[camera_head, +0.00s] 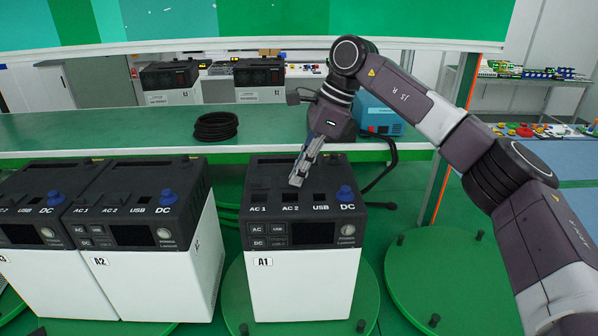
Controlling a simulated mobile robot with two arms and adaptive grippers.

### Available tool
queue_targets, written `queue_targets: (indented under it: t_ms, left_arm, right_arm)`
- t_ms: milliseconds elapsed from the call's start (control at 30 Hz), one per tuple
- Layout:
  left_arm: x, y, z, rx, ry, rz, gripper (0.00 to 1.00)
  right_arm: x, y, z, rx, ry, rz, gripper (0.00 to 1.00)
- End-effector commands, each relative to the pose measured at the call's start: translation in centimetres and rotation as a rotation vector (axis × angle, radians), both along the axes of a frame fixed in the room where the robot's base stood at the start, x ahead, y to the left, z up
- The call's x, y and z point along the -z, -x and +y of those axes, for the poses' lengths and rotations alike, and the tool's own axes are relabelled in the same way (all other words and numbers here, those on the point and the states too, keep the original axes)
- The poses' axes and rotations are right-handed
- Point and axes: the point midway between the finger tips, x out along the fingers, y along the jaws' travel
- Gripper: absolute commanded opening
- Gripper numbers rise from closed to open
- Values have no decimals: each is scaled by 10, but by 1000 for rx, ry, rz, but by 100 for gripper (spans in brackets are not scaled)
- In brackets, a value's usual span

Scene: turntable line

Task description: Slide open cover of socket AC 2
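The unit labelled A1 (300,275) stands upright on a green turntable, with a white body and a dark top. Along its top front edge are sockets marked AC 1, AC 2, USB and DC. The AC 2 socket (290,197) shows as a small dark square; whether its cover is open is too small to tell. A blue knob (345,193) sits at DC. My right gripper (296,182) points down just behind the AC 2 socket, its narrow fingers together with nothing seen between them. Whether the tips touch the top is unclear. My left gripper is out of view.
Two similar units, one marked A2 (140,275), stand close on the left. A green bench (100,132) behind holds a black cable coil (215,126) and a blue device (378,116). An empty green turntable (440,280) is at right, under my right arm.

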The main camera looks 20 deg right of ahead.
Motion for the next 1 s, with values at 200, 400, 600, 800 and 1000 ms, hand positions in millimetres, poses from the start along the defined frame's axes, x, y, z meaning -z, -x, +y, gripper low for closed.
queue_targets:
  t_ms: [200,400,600,800,1000]
  left_arm:
    - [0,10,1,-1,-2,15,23]
    - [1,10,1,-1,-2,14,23]
    - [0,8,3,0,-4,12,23]
    - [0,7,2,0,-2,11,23]
    - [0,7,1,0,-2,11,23]
  right_arm:
    - [-5,-2,0,4,-4,-11,23]
    - [-4,-1,0,1,-2,-7,23]
    - [-12,0,-3,3,-3,-8,23]
    - [-48,3,-17,3,-4,-10,23]
    - [-86,7,-32,3,-5,-9,23]
